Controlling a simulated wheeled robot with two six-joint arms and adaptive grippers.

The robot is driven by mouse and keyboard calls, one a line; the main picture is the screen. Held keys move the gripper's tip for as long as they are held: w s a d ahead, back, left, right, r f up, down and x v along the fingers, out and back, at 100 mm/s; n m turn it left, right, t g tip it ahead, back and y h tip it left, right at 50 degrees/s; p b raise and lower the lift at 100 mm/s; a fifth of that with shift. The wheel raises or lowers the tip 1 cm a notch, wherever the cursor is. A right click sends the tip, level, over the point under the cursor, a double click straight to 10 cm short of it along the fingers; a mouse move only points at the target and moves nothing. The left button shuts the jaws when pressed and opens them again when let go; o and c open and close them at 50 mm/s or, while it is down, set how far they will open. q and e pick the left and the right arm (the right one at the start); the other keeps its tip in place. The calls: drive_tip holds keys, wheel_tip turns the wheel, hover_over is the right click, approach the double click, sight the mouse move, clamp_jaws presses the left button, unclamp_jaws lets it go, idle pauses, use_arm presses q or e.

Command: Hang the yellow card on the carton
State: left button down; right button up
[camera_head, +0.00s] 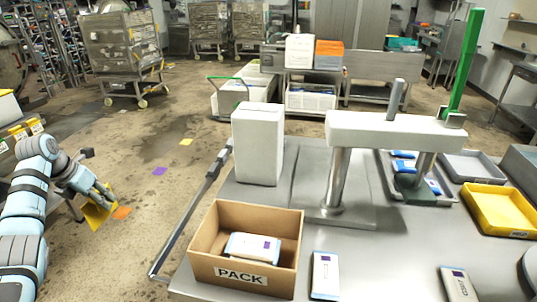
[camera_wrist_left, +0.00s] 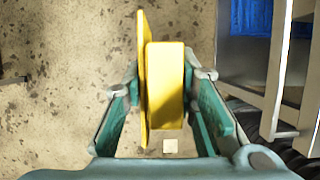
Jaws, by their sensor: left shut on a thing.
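The yellow card (camera_head: 97,216) is in my left gripper (camera_head: 98,194), out over the floor at the left of the head view. In the left wrist view, the card shows as a thin yellow plate (camera_wrist_left: 144,75) with a thick yellow block (camera_wrist_left: 165,85) beside it, between the two fingers of my left gripper (camera_wrist_left: 166,105). The open brown carton marked PACK (camera_head: 242,275) stands on the steel table, well to the right of the gripper. A white and blue pack (camera_head: 252,247) lies inside it. My right gripper is not in view.
A white box (camera_head: 257,145) stands behind the carton on the steel table (camera_head: 400,265). A white beam on posts (camera_head: 395,130) and a yellow tray (camera_head: 502,210) are to the right. A rail (camera_head: 190,222) runs along the table's left edge. Open floor separates gripper and table.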

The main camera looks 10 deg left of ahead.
use_arm(q)
wheel_tip(320, 180, up, 3)
drive_tip(key=shift+r+p, duration=0.15)
drive_tip(key=shift+p, duration=0.5)
wheel_tip(320, 180, down, 7)
drive_tip(key=b, duration=0.7)
hover_over(172, 236)
drive_tip(key=shift+d+r, duration=0.1)
drive_tip(key=shift+r, duration=0.15)
wheel_tip(172, 236, down, 2)
drive_tip(key=shift+f+b, duration=0.25)
drive_tip(key=shift+b, duration=0.4)
wheel_tip(172, 236, down, 4)
drive_tip(key=shift+f, duration=0.1)
drive_tip(key=c, duration=1.3)
unclamp_jaws()
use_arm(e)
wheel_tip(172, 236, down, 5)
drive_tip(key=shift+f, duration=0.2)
